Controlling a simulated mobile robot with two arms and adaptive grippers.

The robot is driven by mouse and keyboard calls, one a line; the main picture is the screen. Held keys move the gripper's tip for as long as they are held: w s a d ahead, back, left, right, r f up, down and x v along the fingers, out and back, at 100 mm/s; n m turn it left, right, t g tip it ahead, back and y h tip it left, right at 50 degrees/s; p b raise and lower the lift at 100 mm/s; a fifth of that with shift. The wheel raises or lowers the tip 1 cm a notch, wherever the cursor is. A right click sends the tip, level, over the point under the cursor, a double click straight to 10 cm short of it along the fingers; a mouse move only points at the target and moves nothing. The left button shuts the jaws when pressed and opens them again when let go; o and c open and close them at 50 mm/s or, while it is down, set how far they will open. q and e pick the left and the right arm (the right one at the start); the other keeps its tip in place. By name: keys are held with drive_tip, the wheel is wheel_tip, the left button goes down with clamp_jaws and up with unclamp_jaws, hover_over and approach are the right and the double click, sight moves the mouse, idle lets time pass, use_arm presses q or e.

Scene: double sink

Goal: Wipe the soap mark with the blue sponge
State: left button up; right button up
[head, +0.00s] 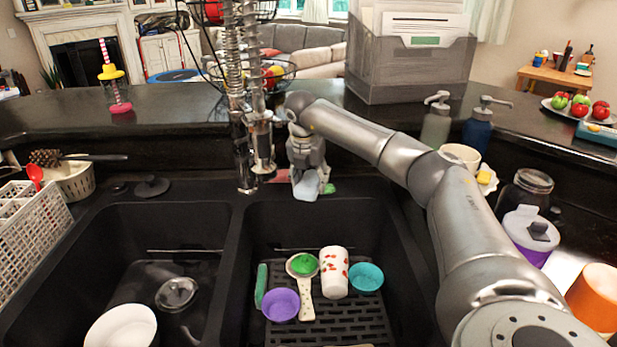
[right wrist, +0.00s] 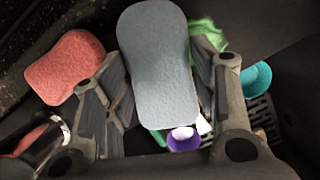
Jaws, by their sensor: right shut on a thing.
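The blue sponge (head: 307,187), pale blue-grey, is between the fingers of my right gripper (head: 306,174), behind the right basin near the faucet. In the right wrist view the sponge (right wrist: 160,65) stands upright between both fingers, which are shut on it. A reddish sponge (right wrist: 65,68) lies to its left and a crumpled green item (right wrist: 207,36) to its right, both apart from the grip. I cannot make out the soap mark in either view. My left gripper is not in view.
The faucet (head: 245,150) rises just left of my right gripper. The right basin holds a white patterned cup (head: 334,272), a purple bowl (head: 281,305), a teal bowl (head: 366,277) and a spoon rest. The left basin holds a white bowl (head: 120,328). Soap bottles (head: 436,125) stand right.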

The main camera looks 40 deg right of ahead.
sight(331, 188)
drive_tip(key=shift+s+d, duration=0.95)
drive_tip(key=shift+d, duration=0.2)
drive_tip(key=shift+s+d+f+p, duration=0.1)
drive_tip(key=shift+s+d+p, duration=0.25)
drive_tip(key=shift+s+d, duration=0.9)
drive_tip(key=shift+d, duration=0.1)
drive_tip(key=shift+w+a+p, duration=0.4)
drive_tip(key=shift+a+p, duration=0.1)
drive_tip(key=shift+p, duration=0.2)
drive_tip(key=shift+w+a+p, duration=0.35)
drive_tip(key=shift+w+a, duration=0.25)
drive_tip(key=shift+a, duration=0.05)
drive_tip(key=shift+w+a+p, duration=0.55)
drive_tip(key=shift+w+a, duration=0.7)
drive_tip(key=shift+a, duration=0.3)
wheel_tip(331, 188, up, 6)
drive_tip(key=p, duration=0.5)
